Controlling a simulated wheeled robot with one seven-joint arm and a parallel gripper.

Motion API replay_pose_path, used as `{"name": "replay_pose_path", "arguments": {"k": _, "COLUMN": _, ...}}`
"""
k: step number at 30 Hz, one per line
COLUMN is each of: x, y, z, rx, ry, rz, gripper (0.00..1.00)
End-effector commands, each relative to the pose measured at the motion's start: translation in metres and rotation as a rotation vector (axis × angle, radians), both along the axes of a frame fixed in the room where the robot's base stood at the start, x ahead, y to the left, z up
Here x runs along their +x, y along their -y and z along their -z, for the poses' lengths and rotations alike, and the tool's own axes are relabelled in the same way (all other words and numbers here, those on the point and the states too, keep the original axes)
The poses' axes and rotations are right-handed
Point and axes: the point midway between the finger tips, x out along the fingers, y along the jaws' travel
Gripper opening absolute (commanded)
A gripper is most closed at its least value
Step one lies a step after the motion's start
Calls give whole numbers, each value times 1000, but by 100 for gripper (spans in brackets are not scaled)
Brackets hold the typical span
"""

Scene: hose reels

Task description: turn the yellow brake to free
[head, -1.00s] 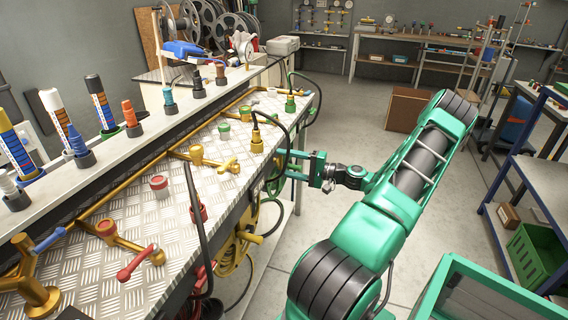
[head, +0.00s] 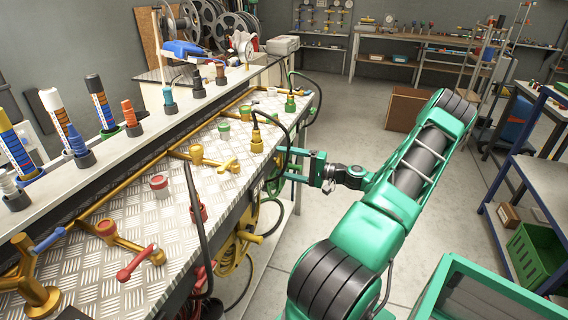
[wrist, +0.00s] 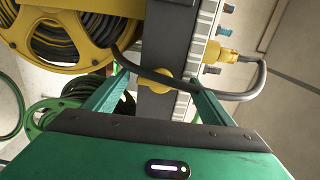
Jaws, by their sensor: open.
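In the wrist view, a yellow knob-like part (wrist: 154,82), apparently the brake, sits on a dark grey upright face between my fingers. Its pointing direction is unclear. My gripper (wrist: 158,80) is open, with one green finger on each side of the part and no clear contact. A yellow hose reel (wrist: 62,50) with dark hose shows at upper left. In the head view, my gripper (head: 292,163) is at the bench's right edge, its fingertips partly hidden by a black hose. The yellow reel (head: 234,258) hangs below the bench top.
A black hose (wrist: 160,78) with a yellow fitting (wrist: 222,53) loops across close to my fingers. The bench (head: 135,210) carries several valves and levers. A green hose reel (wrist: 40,118) is at lower left in the wrist view. Open floor (head: 340,110) lies beyond my arm.

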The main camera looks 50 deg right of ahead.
Motion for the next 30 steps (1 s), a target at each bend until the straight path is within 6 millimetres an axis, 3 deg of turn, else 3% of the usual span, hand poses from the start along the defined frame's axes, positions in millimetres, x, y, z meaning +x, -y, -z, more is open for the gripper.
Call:
{"name": "replay_pose_path", "arguments": {"k": 7, "x": -15, "y": 7, "z": 0, "rx": 0, "ry": 0, "rz": 1, "gripper": 77}}
{"name": "replay_pose_path", "arguments": {"k": 21, "x": -86, "y": 38, "z": 1, "rx": 0, "ry": -1, "rz": 2, "gripper": 77}}
{"name": "replay_pose_path", "arguments": {"k": 30, "x": -96, "y": 41, "z": 1, "rx": 0, "ry": -1, "rz": 0, "gripper": 77}}
